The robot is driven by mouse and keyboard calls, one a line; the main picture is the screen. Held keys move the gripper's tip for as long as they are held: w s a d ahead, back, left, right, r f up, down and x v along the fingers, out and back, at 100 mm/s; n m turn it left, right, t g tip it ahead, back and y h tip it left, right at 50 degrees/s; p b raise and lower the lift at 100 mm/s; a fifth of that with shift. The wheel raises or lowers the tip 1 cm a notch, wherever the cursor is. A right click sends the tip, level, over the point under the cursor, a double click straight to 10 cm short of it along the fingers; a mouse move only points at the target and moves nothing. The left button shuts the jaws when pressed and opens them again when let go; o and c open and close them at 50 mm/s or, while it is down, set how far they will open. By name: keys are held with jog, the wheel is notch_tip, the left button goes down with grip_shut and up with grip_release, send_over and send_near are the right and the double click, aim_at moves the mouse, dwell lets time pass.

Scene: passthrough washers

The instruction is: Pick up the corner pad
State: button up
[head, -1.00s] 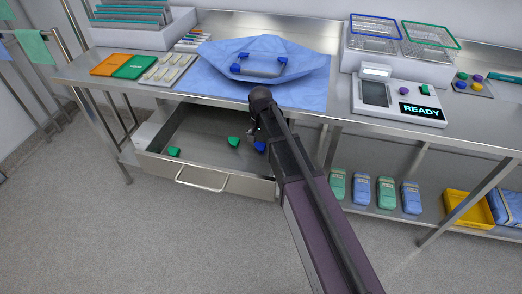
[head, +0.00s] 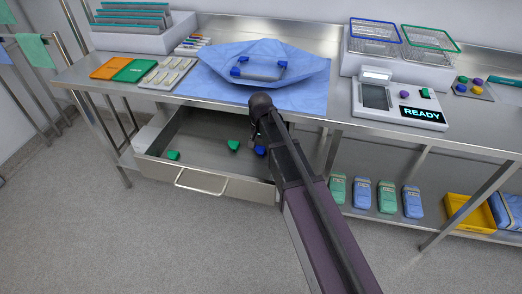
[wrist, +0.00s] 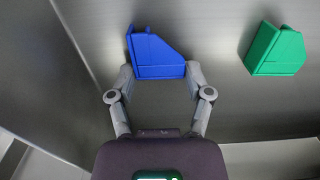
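The blue corner pad (wrist: 155,57) lies in the open drawer and fills most of the gap between my fingertips in the wrist view. It also shows in the head view (head: 259,151), partly hidden by my arm. My gripper (wrist: 158,74) is open, with one finger close to each side of the blue pad; I cannot tell whether they touch it. A green corner pad (wrist: 275,50) lies to the right in the wrist view. In the head view, green corner pads lie at the drawer's middle (head: 233,146) and left (head: 173,155).
The drawer's front wall (head: 215,178) and side walls surround my gripper. The steel table (head: 340,112) overhangs the drawer's back. On it lie a blue wrap (head: 300,93) with a tray (head: 260,72) and a device reading READY (head: 400,100). The drawer floor's left half is mostly clear.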

jog(key=shift+c, duration=0.4)
jog(key=shift+r, duration=0.1)
notch_tip(320, 180, up, 10)
jog(key=p, duration=1)
dwell(0.7)
notch_tip(320, 180, up, 4)
jog(key=p, duration=0.4)
jog(key=shift+a, duration=0.15)
dwell(0.4)
